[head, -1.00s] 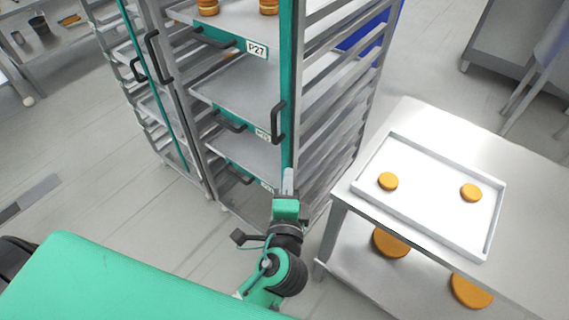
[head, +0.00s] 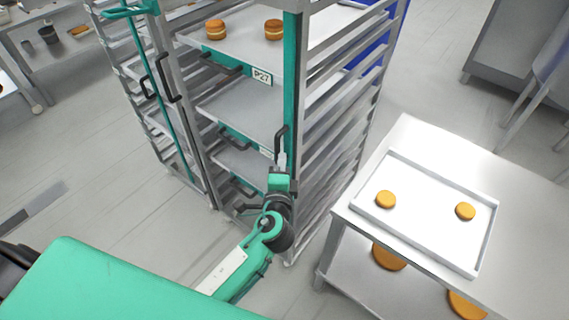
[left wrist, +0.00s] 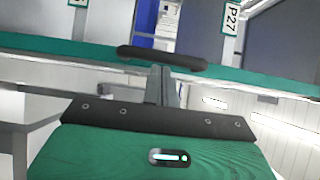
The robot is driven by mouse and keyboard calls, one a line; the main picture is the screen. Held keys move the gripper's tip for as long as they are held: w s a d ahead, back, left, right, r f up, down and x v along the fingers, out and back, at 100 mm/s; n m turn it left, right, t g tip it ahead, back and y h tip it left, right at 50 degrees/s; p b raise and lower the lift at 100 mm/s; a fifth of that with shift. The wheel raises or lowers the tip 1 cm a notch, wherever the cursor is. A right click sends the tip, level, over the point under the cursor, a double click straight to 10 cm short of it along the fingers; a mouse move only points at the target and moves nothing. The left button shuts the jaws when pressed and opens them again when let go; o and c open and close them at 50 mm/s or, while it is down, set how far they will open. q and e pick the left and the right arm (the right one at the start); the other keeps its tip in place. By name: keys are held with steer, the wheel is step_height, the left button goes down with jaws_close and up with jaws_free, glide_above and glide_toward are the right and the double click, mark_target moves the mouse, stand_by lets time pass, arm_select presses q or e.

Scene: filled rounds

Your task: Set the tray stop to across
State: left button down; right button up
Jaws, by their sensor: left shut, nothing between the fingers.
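A tall rack has a green upright bar (head: 293,70), the tray stop as far as I can tell, standing along its front right post. A black handle (head: 280,143) sits on this bar. My left gripper (head: 282,160) is shut and empty, with its fingertips at the lower end of the handle in the head view. In the left wrist view the handle (left wrist: 160,58) lies across the picture just beyond the fingers (left wrist: 162,85). I cannot tell whether they touch. My right gripper is not in view.
The rack holds trays with green fronts and black handles; the upper tray (head: 235,50) carries filled rounds and a P27 label. A second rack with a green bar (head: 165,90) stands at left. A steel table (head: 520,200) at right bears a white tray (head: 430,258) with two rounds.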

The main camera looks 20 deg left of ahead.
arm_select(q)
steer(key=w+a, duration=0.2)
steer(key=a, duration=0.3)
steer(key=shift+a, duration=0.4)
steer(key=shift+r, duration=0.1)
